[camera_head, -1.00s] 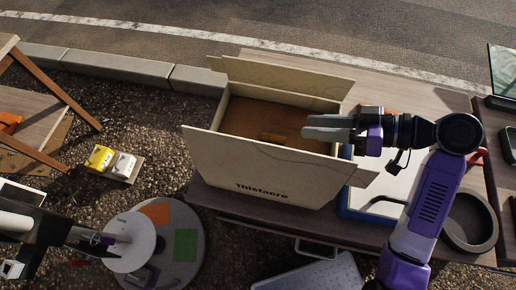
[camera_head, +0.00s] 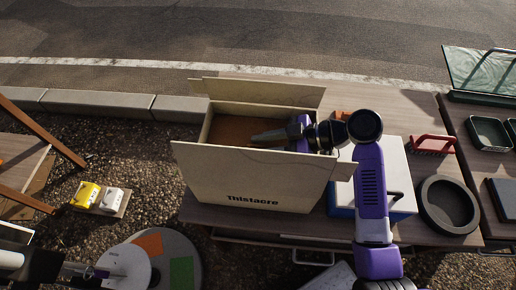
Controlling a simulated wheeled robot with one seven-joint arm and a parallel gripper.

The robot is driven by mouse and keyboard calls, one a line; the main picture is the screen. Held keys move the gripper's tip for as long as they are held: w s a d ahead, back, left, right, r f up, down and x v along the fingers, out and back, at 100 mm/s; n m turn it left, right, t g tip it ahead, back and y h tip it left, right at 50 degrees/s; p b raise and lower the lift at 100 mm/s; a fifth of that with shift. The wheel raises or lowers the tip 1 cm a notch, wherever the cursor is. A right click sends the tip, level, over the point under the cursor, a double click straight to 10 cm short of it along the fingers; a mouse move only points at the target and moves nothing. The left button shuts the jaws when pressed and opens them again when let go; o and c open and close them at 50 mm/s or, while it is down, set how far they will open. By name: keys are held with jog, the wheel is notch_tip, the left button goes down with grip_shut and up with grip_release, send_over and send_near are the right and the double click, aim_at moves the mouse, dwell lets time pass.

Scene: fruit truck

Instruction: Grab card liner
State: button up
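An open box marked "Thistacre" (camera_head: 247,185) stands on the wooden table, its flaps spread. A brown sheet (camera_head: 232,130), perhaps the card liner, shows inside it; the front panel hides its lower part. My gripper (camera_head: 256,138) reaches in from the right, its fingers pointing left over the box opening. The fingers look close together from this side, and I cannot tell whether they are open or shut. I see nothing clearly held in them.
A white and blue box (camera_head: 398,180) sits right of the Thistacre box, behind my arm. A round dark dish (camera_head: 472,222) and a red-handled brush (camera_head: 433,140) lie farther right. The table (camera_head: 300,232) has a small bare strip at its front edge.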

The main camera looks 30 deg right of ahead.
jog(key=shift+w+a+f, duration=0.25)
jog(key=shift+a, duration=0.05)
grip_shut()
jog(key=shift+r, duration=0.15)
